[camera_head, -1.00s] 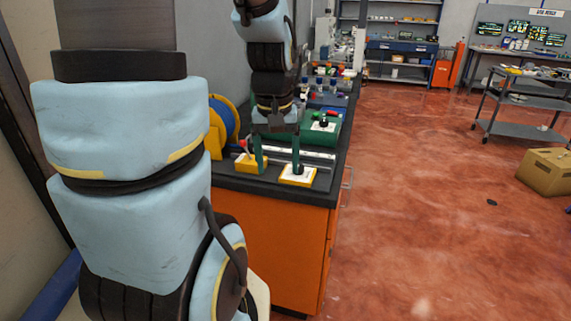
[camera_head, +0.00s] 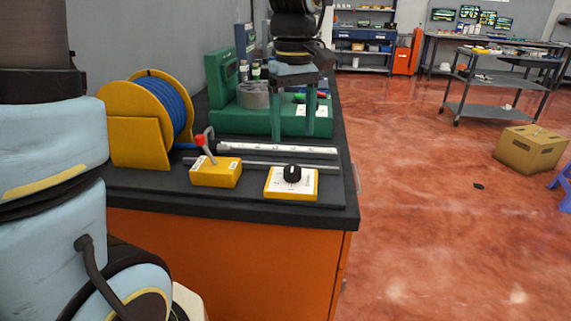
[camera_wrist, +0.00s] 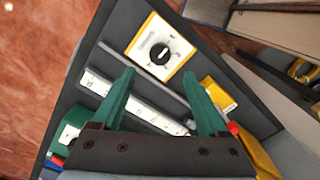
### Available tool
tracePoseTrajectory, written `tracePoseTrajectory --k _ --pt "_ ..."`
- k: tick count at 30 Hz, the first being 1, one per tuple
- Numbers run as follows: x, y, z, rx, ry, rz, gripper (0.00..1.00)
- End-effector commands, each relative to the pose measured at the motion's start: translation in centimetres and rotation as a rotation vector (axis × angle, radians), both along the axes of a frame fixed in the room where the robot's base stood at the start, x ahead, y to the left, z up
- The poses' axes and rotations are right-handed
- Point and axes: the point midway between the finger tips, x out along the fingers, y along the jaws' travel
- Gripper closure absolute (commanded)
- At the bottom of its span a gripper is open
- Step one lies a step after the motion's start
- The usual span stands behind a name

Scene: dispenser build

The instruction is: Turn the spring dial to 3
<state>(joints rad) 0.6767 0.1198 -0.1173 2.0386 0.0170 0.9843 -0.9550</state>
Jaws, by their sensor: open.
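A black round knob (camera_head: 292,173) sits on a white-faced dial plate with a yellow base (camera_head: 290,195) near the bench's front right corner. In the wrist view the knob (camera_wrist: 159,54) shows a light pointer line; the scale marks are too small to read. My gripper (camera_head: 293,136) is open and empty, its two green fingers pointing down and apart. It appears above and behind this dial in the head view. In the wrist view the dial lies just beyond the fingertips (camera_wrist: 160,74). I cannot tell from any label whether this is the spring dial.
A yellow box with a red-tipped lever (camera_head: 215,170) stands left of the dial. A white ruled bar (camera_head: 275,148) lies behind, before a green machine (camera_head: 240,120) with another white plate. A blue spool (camera_head: 160,105) is at left.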

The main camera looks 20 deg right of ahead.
Motion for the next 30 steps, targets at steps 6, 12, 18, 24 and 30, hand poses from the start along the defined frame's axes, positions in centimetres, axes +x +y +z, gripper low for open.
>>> tracePoseTrajectory --k 6,12,18,24,30 --pt "-0.1 0.1 -4.2 0.003 0.005 -0.001 0.23" --pt "0.0 0.1 -7.4 0.003 0.002 -0.001 0.23" --pt "0.0 0.1 -8.9 0.001 0.001 0.000 0.23" --pt "0.0 0.1 -9.1 -0.001 0.000 -0.001 0.23" --pt "0.0 0.1 -9.1 -0.001 0.000 -0.001 0.34"
